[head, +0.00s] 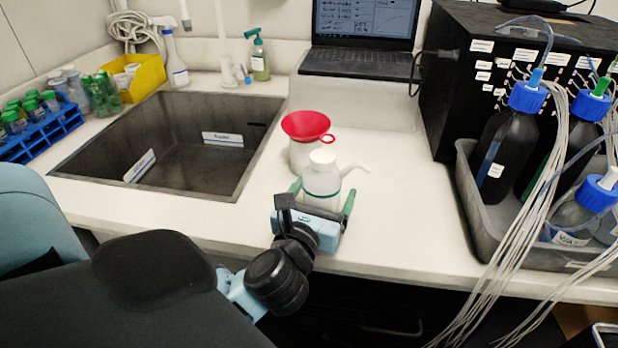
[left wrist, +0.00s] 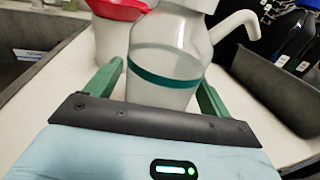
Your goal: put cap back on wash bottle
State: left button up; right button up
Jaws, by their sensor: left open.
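The wash bottle (head: 321,188) is translucent white with a dark green band and stands upright near the counter's front edge. A white cap-like top (head: 322,157) sits over its neck; I cannot tell how firmly it is seated. A curved white spout (head: 352,169) points right. The left wrist view shows the bottle's body (left wrist: 165,62) and spout (left wrist: 236,24), with the top cut off. My left gripper (head: 322,195) is open, its green fingers on either side of the bottle's lower body. Any contact is unclear. My right gripper is out of view.
A red funnel (head: 307,124) sits on a white container (head: 303,155) close behind the bottle. A sink (head: 185,145) lies left. A grey tray (head: 470,205) of blue-capped bottles and hanging tubing stand right. Counter (head: 405,200) between bottle and tray is clear.

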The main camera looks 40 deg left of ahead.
pick_arm(q)
jog(key=v, duration=0.5)
jog(key=shift+s+d+f, duration=0.1)
jog(key=shift+s, duration=0.15)
jog(key=v, duration=0.1)
jog(key=p+v, duration=0.1)
jog(key=v, duration=0.1)
jog(key=shift+s+r, duration=0.2)
jog(key=shift+r, duration=0.05)
jog(key=shift+p+v, duration=0.4)
jog(key=shift+v, duration=0.65)
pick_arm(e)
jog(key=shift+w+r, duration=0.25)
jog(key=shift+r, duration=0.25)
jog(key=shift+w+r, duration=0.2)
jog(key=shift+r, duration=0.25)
pick_arm(q)
jog(key=shift+f, duration=0.1)
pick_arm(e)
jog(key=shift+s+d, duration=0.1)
